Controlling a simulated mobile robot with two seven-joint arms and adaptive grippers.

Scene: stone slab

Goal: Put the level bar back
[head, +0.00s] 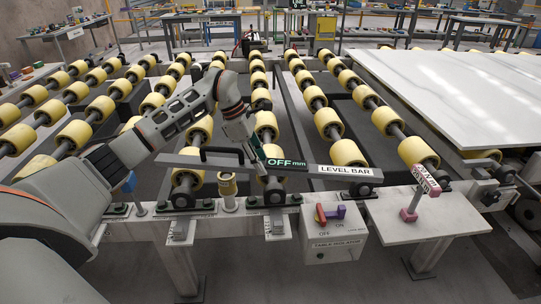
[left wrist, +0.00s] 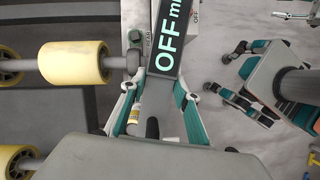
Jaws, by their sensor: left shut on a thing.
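The level bar (head: 300,169) is a long grey bar with a black handle, a green "OFF mm" display and a "LEVEL BAR" label. It lies across the picture over the front ends of the rollers; I cannot tell whether it touches anything below. My left gripper (head: 254,152) is shut on it by the display, at the handle. In the left wrist view the bar's display (left wrist: 167,45) runs up between the teal fingers of the left gripper (left wrist: 158,120). My right gripper (left wrist: 222,68) shows only in the left wrist view, empty, its fingers apart.
Yellow rollers (head: 75,134) fill the table behind the bar. A white stone slab (head: 455,90) lies at right.

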